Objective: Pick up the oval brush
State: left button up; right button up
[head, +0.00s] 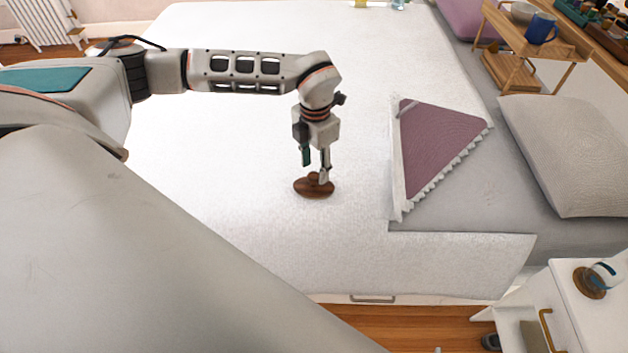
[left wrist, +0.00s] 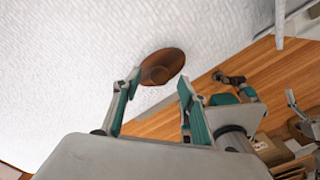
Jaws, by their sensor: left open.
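The oval brush (head: 314,188) is dark brown wood with a raised knob on top. It lies on the white bed cover in the head view. My left gripper (head: 315,174) points down right over it, with its fingertips at or just above the knob; I cannot tell whether they touch. In the left wrist view the brush (left wrist: 162,67) shows ahead of the spread fingers of my left gripper (left wrist: 157,88), with nothing held between them.
The white bed cover (head: 230,140) is clear around the brush. A folded purple cloth with white trim (head: 440,140) lies to the right, with a grey pillow (head: 565,150) beyond. A white nightstand (head: 560,300) stands at lower right; a wooden tray table (head: 540,50) is at upper right.

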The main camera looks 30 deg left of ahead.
aim_at(314, 175)
pick_arm(q)
jog(key=f, duration=0.4)
jog(key=shift+s, duration=0.2)
grip_shut()
jog(key=shift+r, duration=0.1)
notch_tip(314, 175, up, 20)
jog(key=p, duration=0.1)
dwell(0.4)
jog(key=c, duration=0.7)
grip_release()
jog(key=c, duration=0.4)
